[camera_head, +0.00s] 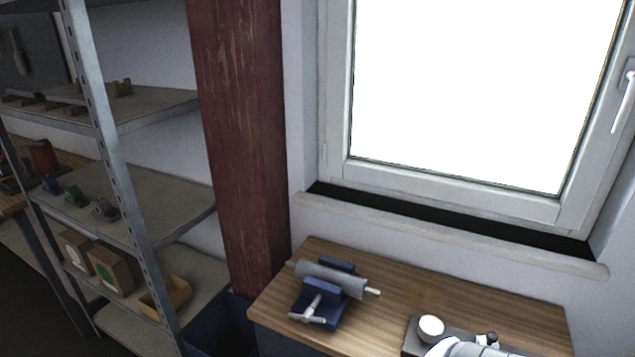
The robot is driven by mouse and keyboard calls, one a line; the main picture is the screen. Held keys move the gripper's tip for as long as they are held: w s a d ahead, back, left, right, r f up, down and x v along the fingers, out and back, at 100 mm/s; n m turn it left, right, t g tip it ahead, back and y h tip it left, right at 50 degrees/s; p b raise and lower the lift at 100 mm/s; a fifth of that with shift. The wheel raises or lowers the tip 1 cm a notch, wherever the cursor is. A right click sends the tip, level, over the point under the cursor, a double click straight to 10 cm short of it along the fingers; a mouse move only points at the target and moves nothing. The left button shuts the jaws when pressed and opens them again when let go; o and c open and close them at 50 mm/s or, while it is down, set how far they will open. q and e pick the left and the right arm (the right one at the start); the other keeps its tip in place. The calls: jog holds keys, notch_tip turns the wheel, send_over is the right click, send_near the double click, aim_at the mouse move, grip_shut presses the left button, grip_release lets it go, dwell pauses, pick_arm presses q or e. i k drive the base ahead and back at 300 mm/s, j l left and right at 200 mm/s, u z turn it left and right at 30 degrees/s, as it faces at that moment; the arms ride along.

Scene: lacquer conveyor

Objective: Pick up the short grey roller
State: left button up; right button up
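A grey roller (330,276) with thin shaft ends lies across a blue vise (322,306) on the wooden bench top (420,280). Its shaft ends stick out at left and right, and it is slightly tilted in the picture. The vise has a pale metal handle at its front. I cannot tell whether the jaws clamp the roller or it only rests there. No gripper is in view. A white rounded shape at the bottom edge, right of centre, is cut off, and I cannot tell what it is.
A dark grey plate (411,341) with a white round piece (431,327) is at the bench's front right. A window sill (450,232) runs behind the bench. A dark red column (240,140) stands left of it. Metal shelves with small items and a yellow bin (166,297) are further left.

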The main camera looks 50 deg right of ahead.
aim_at(352, 286)
jog(key=z, duration=1.75)
